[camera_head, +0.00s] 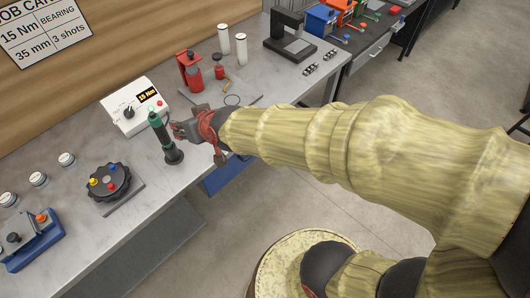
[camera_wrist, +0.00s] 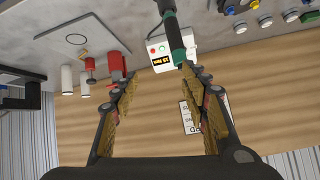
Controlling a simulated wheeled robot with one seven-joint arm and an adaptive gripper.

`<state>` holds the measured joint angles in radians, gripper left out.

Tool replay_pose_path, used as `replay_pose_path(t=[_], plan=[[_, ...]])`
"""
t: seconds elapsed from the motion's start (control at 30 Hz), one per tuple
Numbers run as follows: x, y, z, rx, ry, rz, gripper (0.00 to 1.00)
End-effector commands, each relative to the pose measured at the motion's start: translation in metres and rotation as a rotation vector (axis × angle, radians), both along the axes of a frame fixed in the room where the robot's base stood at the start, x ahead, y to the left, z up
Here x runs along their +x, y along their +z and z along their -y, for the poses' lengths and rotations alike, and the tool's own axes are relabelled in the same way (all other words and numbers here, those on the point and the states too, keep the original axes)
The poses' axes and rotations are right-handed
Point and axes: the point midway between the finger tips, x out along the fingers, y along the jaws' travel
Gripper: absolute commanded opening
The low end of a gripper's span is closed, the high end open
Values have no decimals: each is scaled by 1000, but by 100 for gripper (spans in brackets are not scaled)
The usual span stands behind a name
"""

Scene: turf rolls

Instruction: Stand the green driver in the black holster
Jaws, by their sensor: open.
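The green driver (camera_head: 158,130) stands nearly upright with a slight lean on the bench, its lower end in the black holster (camera_head: 174,157). How deep it sits cannot be told. My gripper (camera_head: 177,130) is open and empty just to the right of the driver, its fingers pointing at it. In the wrist view, the green driver (camera_wrist: 177,42) shows beyond the fingertips of my gripper (camera_wrist: 160,78), closer to the right finger and apparently not gripped. The holster is not clear in the wrist view.
A white torque tester (camera_head: 130,112) stands behind the driver. A black dial fixture (camera_head: 107,182) is to the left on the grey bench (camera_head: 95,225). A red bottle jack (camera_head: 188,72) and white cylinders (camera_head: 241,48) stand farther back. Bare bench lies in front of the fixture.

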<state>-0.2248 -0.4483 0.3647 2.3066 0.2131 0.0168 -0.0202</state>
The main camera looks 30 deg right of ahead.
Motion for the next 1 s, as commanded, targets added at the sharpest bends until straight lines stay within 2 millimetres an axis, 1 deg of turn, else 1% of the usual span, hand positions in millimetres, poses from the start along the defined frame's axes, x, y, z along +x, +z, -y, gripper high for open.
replay_pose_path(t=[0.03,0.07,0.1,0.17,0.2,0.3,0.4,0.43,0.5,0.6,0.87,0.97,1.0], plan=[[-21,15,16,-14,-3,-34,45],[-34,20,24,-26,-3,-62,45],[-54,25,35,-44,-3,-100,45],[-84,32,52,-71,-10,-158,45],[-104,35,62,-87,-16,-195,45],[-150,41,85,-127,-38,-276,45],[-184,43,100,-153,-59,-338,45],[-192,43,103,-158,-64,-352,45],[-204,43,108,-168,-71,-375,45],[-212,42,111,-173,-76,-392,45],[-212,41,110,-173,-75,-393,45],[-212,34,110,-173,-75,-393,45],[-212,29,110,-173,-75,-393,45]])
